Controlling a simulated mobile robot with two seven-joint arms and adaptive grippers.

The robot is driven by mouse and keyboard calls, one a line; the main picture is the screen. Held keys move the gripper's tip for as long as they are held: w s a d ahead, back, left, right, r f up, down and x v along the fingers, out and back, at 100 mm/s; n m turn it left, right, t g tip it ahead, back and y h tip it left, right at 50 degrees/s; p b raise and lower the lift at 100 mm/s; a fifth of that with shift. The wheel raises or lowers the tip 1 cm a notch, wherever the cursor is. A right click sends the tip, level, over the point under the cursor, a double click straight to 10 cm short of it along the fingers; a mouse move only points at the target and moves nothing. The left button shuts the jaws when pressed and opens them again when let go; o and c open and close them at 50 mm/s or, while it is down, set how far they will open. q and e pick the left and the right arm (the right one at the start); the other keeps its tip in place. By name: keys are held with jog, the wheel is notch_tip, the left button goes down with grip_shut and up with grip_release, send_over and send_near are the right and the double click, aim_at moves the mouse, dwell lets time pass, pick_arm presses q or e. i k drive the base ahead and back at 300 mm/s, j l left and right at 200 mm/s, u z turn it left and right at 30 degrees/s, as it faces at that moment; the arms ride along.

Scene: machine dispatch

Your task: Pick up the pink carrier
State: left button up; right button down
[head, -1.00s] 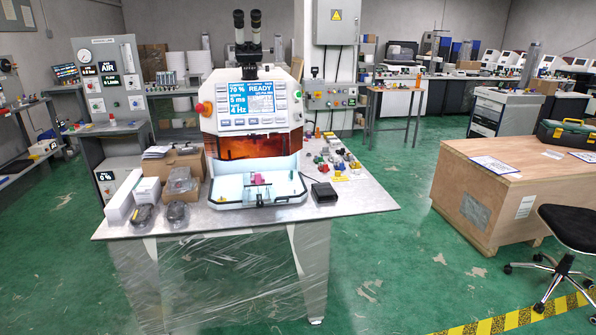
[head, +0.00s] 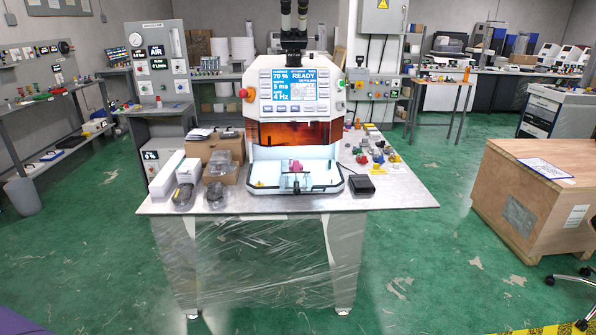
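The pink carrier (head: 296,166) is a small pink piece inside the lit, open-fronted white chamber of the machine (head: 293,105) on the table. It sits near the middle of the chamber floor, at or on a small dark fixture (head: 296,183); whether it is seated in that fixture is too small to tell. Neither of my grippers is in the head view. The table is some way ahead of me.
The table (head: 400,195) also holds white boxes (head: 166,174), a cardboard box with dark devices at left, a black box (head: 361,184) and several small coloured parts at right. A wooden crate (head: 530,200) stands to the right. Green floor before the table is clear.

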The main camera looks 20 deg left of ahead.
aim_at(296, 166)
jog(key=i+j+u, duration=0.15)
jog(key=u, duration=0.35)
jog(key=i+j+u, duration=0.1)
jog(key=u, duration=0.35)
jog(key=i+l, duration=0.05)
jog(key=i, duration=0.05)
